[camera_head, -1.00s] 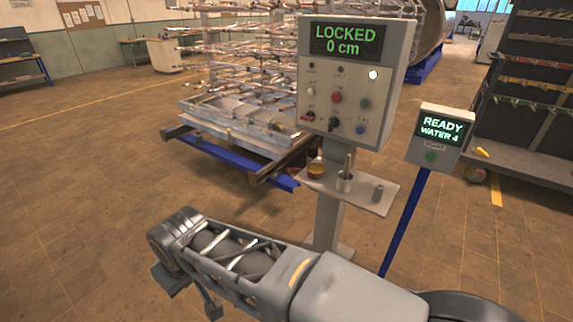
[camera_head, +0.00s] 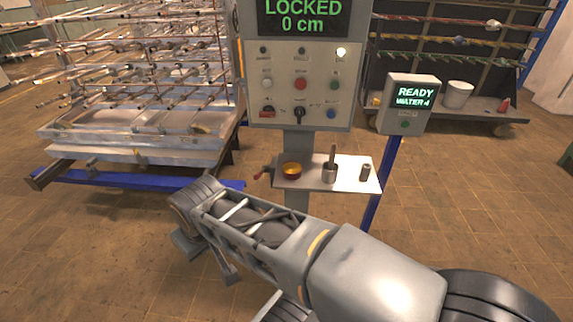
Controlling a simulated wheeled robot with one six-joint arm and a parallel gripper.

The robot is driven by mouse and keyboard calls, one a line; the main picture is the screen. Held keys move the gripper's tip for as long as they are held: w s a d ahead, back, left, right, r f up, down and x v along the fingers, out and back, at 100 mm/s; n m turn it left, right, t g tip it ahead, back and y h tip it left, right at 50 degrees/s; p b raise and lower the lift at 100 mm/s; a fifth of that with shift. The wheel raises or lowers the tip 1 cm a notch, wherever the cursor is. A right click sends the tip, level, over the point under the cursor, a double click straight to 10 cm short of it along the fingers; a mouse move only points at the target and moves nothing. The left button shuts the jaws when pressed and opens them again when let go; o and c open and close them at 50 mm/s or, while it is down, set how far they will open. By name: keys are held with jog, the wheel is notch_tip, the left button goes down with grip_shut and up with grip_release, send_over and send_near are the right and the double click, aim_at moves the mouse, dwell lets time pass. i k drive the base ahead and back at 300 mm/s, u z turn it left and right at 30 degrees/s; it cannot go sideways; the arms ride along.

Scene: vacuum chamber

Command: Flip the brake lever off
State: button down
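The control console (camera_head: 299,80) stands upright ahead on a grey post, with a screen that reads "LOCKED 0 cm". Its panel carries lamps, buttons and small switches. A small switch with a red mark (camera_head: 267,112) sits at the lower left of the panel. A dark knob (camera_head: 299,114) is at its lower middle. I cannot tell which control is the brake lever, as the labels are too small to read. My arm reaches across the lower front, below the console and apart from it.
A shelf (camera_head: 318,185) under the panel holds a yellow-orange bowl (camera_head: 291,170), a cup with a stick (camera_head: 330,172) and a small cylinder (camera_head: 365,172). A "READY WATER 4" box (camera_head: 409,103) stands right on a blue post. A loaded rack cart (camera_head: 130,140) is left. Floor between is open.

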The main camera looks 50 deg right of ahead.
aim_at(266, 170)
jog(key=z, duration=0.75)
jog(key=i, duration=0.6)
jog(key=z, duration=1.75)
jog(key=k, duration=0.9)
jog(key=u, duration=1.5)
jog(key=i, duration=0.5)
